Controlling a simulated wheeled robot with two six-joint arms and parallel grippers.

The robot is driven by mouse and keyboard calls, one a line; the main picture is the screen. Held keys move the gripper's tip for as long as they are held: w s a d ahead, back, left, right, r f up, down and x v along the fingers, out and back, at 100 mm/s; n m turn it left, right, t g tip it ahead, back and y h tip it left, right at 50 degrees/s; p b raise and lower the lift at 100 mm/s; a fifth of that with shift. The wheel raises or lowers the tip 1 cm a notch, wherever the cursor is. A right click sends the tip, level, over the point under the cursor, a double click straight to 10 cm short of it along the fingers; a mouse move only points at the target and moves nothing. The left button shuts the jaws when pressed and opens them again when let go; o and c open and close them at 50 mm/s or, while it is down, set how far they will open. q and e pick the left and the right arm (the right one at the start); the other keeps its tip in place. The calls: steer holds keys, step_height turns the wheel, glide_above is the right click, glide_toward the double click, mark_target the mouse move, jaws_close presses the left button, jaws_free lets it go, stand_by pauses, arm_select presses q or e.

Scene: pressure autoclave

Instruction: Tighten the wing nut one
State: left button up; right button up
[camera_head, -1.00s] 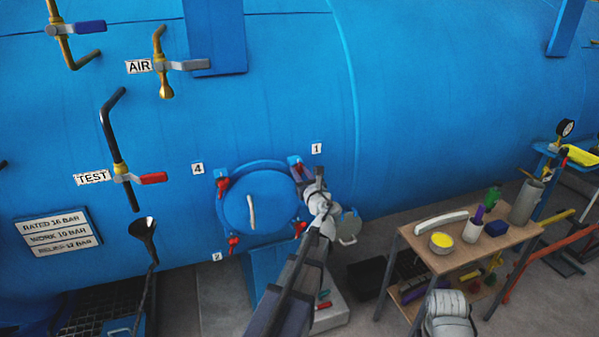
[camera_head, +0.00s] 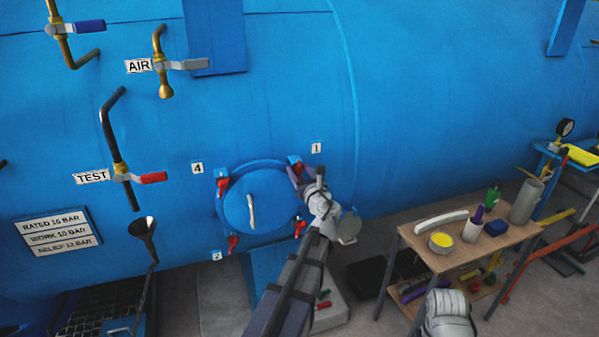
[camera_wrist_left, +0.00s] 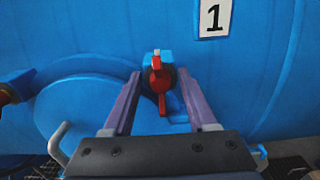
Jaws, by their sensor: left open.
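Wing nut one, a red wing nut (camera_wrist_left: 161,80) on a blue lug, sits beside the label "1" (camera_wrist_left: 213,18) at the upper right of the round blue door (camera_head: 250,205). In the left wrist view it stands upright between the two purple fingers of my left gripper (camera_wrist_left: 158,85). The fingers are open, one on each side, with a gap to the nut. In the head view my left gripper (camera_head: 305,174) covers most of this nut. Other red wing nuts are at the upper left (camera_head: 223,186), lower left (camera_head: 233,243) and lower right (camera_head: 300,228) of the door.
A wooden cart (camera_head: 450,262) with a yellow-topped bowl (camera_head: 441,242), a cup and bottles stands at the right. Valves with AIR (camera_head: 138,66) and TEST (camera_head: 91,176) labels are on the tank at the left. A white door handle (camera_head: 251,210) projects from the door.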

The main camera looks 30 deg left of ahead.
arm_select(q)
steer(key=v, duration=0.7)
steer(key=shift+s+d, duration=0.25)
steer(key=shift+s, duration=0.05)
stand_by(0.3)
steer(key=s+d+f+n+g+h, duration=0.3)
steer(key=s+d+f+n, duration=0.1)
steer(key=d+f+n, duration=0.3)
steer(key=s+d+f+n+g+h, duration=0.3)
steer(key=s+d+f+n, duration=0.1)
steer(key=d+f+n, duration=0.3)
steer(key=s+d+f+n+g+h, duration=0.3)
steer(key=s+d+f+n, duration=0.1)
steer(key=s+d, duration=0.3)
steer(key=s+d+f+n+g+h, duration=0.2)
steer(key=s+d+f+n+h, duration=0.1)
steer(key=s+d, duration=0.4)
steer(key=d+f+n, duration=0.1)
steer(key=d, duration=0.2)
steer(key=shift+s+d+g+h, duration=0.2)
steer(key=shift+g+h, duration=0.1)
steer(key=shift+g, duration=0.1)
